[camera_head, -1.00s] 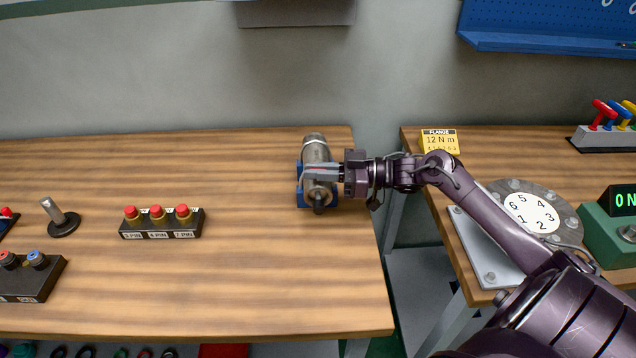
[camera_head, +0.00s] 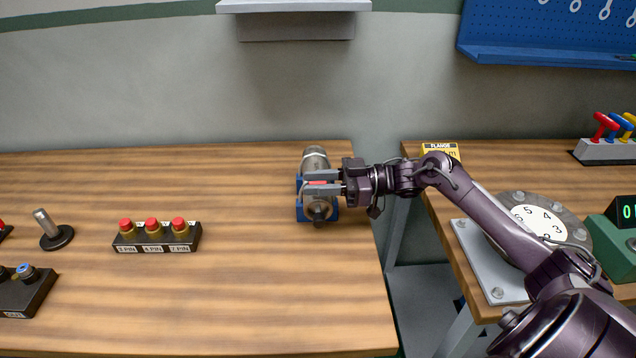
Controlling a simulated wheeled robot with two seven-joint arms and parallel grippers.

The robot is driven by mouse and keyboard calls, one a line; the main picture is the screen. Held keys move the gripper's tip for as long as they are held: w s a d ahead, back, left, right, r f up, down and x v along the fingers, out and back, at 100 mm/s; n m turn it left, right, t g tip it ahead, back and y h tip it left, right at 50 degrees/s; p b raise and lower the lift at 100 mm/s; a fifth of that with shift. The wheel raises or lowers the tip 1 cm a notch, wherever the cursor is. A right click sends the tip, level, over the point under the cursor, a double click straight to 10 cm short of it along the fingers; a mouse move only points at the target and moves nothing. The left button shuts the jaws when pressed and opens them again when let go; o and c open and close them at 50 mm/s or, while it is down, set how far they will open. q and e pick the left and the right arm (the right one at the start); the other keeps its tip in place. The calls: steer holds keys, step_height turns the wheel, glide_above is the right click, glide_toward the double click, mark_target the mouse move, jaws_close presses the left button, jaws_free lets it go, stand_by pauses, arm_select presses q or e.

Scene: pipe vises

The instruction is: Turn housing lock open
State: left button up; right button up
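The housing (camera_head: 315,160) is a grey metal cylinder held in a blue vise (camera_head: 333,213) near the right edge of the left bench. A dark round end (camera_head: 320,210) of it faces me. My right gripper (camera_head: 320,182) reaches in from the right, with its two grey fingers over the housing. The fingers stand apart, with a bit of red showing between them. The fingers hide the middle of the housing, so I cannot tell the lock's position or whether they touch it. My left gripper is not in view.
A black block (camera_head: 155,237) with several red-capped plugs stands to the left, beside a metal peg (camera_head: 53,232) on a round base. A gap separates the right bench, which holds a numbered dial (camera_head: 540,221) and a yellow FLANGE box (camera_head: 440,150).

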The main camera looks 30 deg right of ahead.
steer(key=shift+s+d+f, duration=0.1)
steer(key=shift+s+d, duration=0.05)
steer(key=shift+d, duration=0.1)
steer(key=b+v, duration=0.1)
steer(key=v, duration=0.6)
steer(key=shift+b, duration=0.3)
steer(key=shift+d, duration=0.15)
